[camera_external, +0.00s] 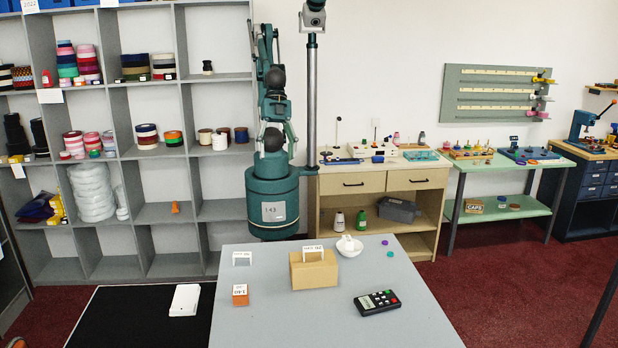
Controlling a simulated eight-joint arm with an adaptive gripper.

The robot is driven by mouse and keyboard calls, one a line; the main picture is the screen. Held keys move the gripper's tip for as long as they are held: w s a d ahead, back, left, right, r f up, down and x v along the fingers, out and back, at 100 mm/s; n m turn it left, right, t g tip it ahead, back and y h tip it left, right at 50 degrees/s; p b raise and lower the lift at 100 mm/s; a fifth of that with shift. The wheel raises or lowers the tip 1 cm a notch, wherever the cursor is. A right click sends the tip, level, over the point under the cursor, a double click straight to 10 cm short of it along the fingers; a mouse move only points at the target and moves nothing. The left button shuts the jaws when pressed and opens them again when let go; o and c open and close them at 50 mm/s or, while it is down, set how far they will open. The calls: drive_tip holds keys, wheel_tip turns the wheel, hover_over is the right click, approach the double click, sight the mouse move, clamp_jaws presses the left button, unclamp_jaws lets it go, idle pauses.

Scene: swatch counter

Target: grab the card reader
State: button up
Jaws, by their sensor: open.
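The card reader (377,302) is a dark handheld device with a keypad and a small pale screen. It lies flat at an angle on the right front part of the grey table (300,325). My arm stands folded upright on its teal base behind the table. My gripper (265,38) appears at the top of the folded arm, small in the picture, open and far from the card reader. Nothing covers the card reader.
A tan box (314,273) with a white card stands behind the reader. The front middle is clear. A camera pole (311,120) stands beside my arm.

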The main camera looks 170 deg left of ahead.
drive_tip(key=w+a+r+n+g, duration=0.1)
drive_tip(key=w+a+n, duration=0.15)
drive_tip(key=w, duration=0.55)
drive_tip(key=w+a+r+n+g, duration=0.1)
drive_tip(key=w+a+n, duration=0.15)
drive_tip(key=w, duration=0.55)
drive_tip(key=n+g+h+b, duration=0.1)
drive_tip(key=n+g+h, duration=0.3)
drive_tip(key=n, duration=0.8)
hover_over(387, 297)
drive_tip(key=shift+t+h, duration=0.6)
drive_tip(key=f, duration=2.5)
drive_tip(key=shift+s+a+f, duration=0.15)
drive_tip(key=shift+a+f, duration=0.1)
drive_tip(key=shift+a, duration=0.15)
drive_tip(key=shift+a+f, duration=0.25)
drive_tip(key=shift+f, duration=0.15)
drive_tip(key=shift+x, duration=1.3)
drive_tip(key=shift+d, duration=0.1)
